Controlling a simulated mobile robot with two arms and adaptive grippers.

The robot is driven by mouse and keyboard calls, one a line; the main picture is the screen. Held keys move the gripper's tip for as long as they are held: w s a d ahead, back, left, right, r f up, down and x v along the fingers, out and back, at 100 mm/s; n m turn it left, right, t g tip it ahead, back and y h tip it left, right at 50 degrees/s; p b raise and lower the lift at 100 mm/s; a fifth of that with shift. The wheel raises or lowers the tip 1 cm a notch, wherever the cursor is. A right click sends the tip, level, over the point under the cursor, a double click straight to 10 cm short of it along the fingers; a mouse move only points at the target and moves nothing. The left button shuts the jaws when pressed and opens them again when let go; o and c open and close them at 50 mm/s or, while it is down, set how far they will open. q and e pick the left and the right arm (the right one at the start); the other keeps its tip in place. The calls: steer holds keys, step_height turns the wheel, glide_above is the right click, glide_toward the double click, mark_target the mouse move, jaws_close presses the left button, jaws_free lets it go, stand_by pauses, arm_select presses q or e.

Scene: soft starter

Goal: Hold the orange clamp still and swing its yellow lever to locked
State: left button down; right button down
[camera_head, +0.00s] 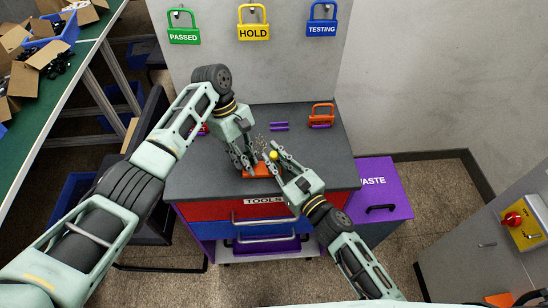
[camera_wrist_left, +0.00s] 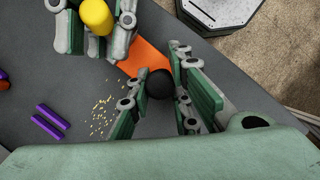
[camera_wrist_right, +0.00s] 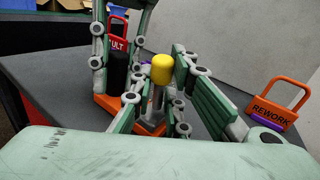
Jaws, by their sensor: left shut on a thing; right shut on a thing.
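The orange clamp (camera_head: 258,171) lies near the front of the grey tabletop, mostly covered by my grippers. Its orange base shows in the left wrist view (camera_wrist_left: 140,58) and low in the right wrist view (camera_wrist_right: 148,128). My left gripper (camera_head: 245,170) is shut on the clamp's black upright part (camera_wrist_left: 160,82), one finger on each side. My right gripper (camera_head: 283,162) is shut on the yellow lever, just below its rounded yellow knob (camera_wrist_right: 162,67). The yellow knob also shows in the head view (camera_head: 273,155). The lever's shaft looks nearly upright in the right wrist view.
An orange REWORK padlock (camera_head: 321,115) stands at the back right of the tabletop (camera_head: 330,150), and a red padlock (camera_wrist_right: 117,42) at the left. Purple bars (camera_head: 279,126) and small brass bits (camera_head: 262,142) lie behind the clamp. A purple waste bin (camera_head: 382,190) stands at right.

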steer(key=shift+r+t, duration=0.1)
steer(key=shift+t, duration=0.2)
steer(key=shift+s+n+t+y, duration=0.2)
steer(key=shift+n+t+y, duration=0.1)
steer(key=shift+n, duration=0.1)
steer(key=c, duration=1.7)
jaws_free()
steer(key=shift+o, duration=0.2)
steer(key=shift+s+f, duration=0.1)
steer(key=shift+f, duration=0.1)
steer(key=v, duration=1.2)
steer(key=shift+d+r, duration=0.1)
